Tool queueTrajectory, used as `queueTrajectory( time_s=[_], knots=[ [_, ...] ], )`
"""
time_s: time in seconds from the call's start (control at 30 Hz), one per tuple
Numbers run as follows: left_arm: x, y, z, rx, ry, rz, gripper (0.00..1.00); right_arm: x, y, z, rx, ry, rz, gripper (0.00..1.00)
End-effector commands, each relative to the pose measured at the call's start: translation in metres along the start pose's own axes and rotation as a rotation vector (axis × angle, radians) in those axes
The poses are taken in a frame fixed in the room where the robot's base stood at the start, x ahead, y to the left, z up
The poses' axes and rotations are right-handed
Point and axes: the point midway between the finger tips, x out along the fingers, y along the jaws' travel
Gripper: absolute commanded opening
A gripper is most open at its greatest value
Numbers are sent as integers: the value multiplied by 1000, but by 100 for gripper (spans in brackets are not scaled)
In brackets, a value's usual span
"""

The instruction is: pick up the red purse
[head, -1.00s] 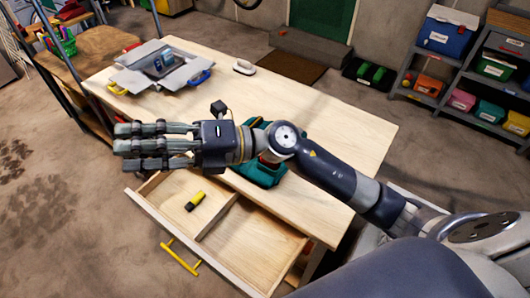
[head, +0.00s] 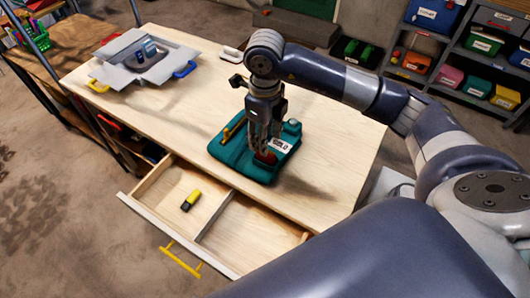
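A small dark red item (head: 266,157), which looks like the red purse, lies on a teal pouch or mat (head: 230,152) near the front edge of the wooden table. My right gripper (head: 263,150) points straight down with its fingertips at the red item and partly hides it. I cannot tell whether the fingers touch it or have closed on it. My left gripper is not in view.
The table (head: 325,150) has an open drawer (head: 250,235) with a yellow and black item (head: 191,200) in it. A grey open box (head: 120,72) stands at the back left. A white-topped item (head: 231,53) lies near the far edge. The right side of the tabletop is clear.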

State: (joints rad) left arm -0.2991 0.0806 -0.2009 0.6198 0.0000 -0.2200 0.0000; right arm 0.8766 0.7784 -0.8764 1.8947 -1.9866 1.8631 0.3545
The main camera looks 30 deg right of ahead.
Motion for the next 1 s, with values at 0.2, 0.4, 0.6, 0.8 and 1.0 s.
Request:
queueTrajectory(
  time_s=[0.2,0.4,0.6,0.8,1.0],
  knots=[
    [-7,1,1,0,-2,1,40,21,0,0,-1,-1,3,43],
    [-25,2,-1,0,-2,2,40,40,-4,1,1,3,6,43],
    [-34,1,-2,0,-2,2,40,68,-6,2,-1,-1,5,43],
    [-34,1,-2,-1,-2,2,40,74,-6,3,-3,-3,3,43],
    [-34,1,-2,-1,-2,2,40,74,-6,3,-3,-3,3,18]
  ],
)
